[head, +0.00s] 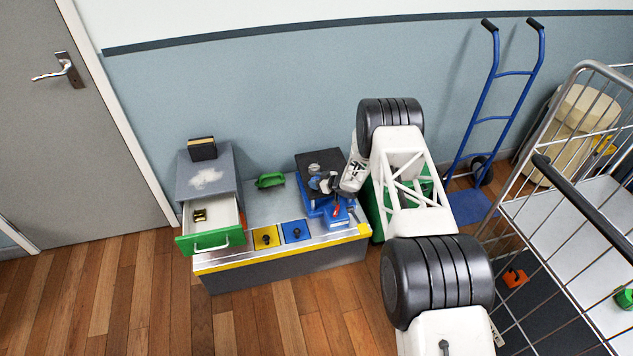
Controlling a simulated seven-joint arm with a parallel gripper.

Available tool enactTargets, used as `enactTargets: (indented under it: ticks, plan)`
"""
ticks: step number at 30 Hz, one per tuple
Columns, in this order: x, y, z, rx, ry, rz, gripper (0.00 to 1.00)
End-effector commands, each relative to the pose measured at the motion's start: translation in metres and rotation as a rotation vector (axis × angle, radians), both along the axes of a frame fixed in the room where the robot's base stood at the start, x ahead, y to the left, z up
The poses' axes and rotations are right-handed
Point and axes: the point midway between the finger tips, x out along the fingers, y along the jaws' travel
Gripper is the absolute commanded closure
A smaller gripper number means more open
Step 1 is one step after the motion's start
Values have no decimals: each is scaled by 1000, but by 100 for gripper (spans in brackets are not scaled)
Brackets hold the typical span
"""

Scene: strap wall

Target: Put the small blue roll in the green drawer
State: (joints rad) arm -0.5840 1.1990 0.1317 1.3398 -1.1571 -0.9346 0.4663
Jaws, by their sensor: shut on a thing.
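The green-fronted drawer (212,240) is pulled open from the grey cabinet (208,176) at the left end of the bench. A small black and gold object (200,215) lies inside it. My gripper (337,207) is over the right part of the bench, in front of a dark-topped blue unit (319,165). It is shut on a small blue thing, which appears to be the small blue roll (340,220). The fingers partly hide it, and I cannot tell whether it touches the bench or the unit.
A green roll (270,180) lies on the bench behind yellow (265,237) and blue (295,231) panels with dark knobs. A dark box (202,149) sits on the cabinet. A blue hand truck (490,120) and wire cage (560,190) stand to the right.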

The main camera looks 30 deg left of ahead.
Motion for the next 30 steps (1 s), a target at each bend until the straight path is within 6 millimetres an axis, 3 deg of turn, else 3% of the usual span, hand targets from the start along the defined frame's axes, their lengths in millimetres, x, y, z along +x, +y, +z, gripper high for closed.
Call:
enactTargets:
  ticks: [4,5,10,26,30]
  plan:
    - [0,0,-3,0,0,0,71]
    - [0,0,-3,0,0,0,47]
    - [0,0,-3,0,0,0,23]
    - [0,0,-4,0,1,0,23]
    - [0,-9,1,0,0,0,23]
